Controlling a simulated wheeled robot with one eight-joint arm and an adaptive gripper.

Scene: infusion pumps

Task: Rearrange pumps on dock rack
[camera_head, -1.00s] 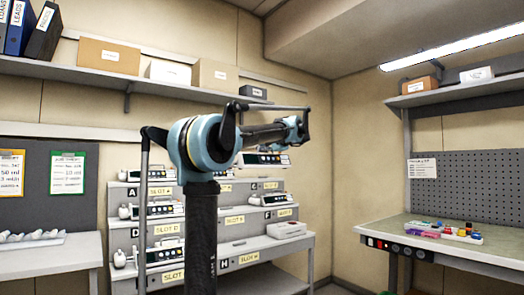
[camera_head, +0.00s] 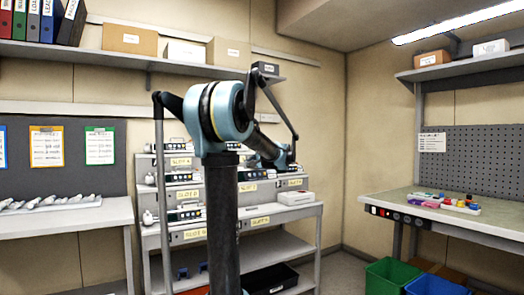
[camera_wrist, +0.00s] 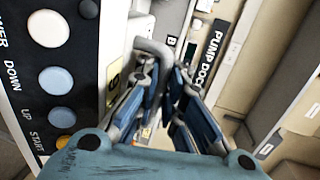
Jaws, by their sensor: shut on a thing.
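The grey dock rack (camera_head: 222,232) stands against the back wall, with yellow slot labels on its tiers. Pumps sit on its left side: one on the top tier (camera_head: 172,145), one on the middle tier (camera_head: 180,178) and one on the lower tier (camera_head: 184,215). In the wrist view my gripper (camera_wrist: 160,82) is shut on the grey handle (camera_wrist: 152,47) of a pump (camera_wrist: 52,80), whose button panel fills the left edge. In the head view my arm reaches to the rack's right side; my fingertips and the held pump's outline are not clear there.
A white box-like device (camera_head: 296,198) rests on the rack's right end. A black bin (camera_head: 270,279) is on the bottom shelf. A left table (camera_head: 70,217) holds small pale items.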

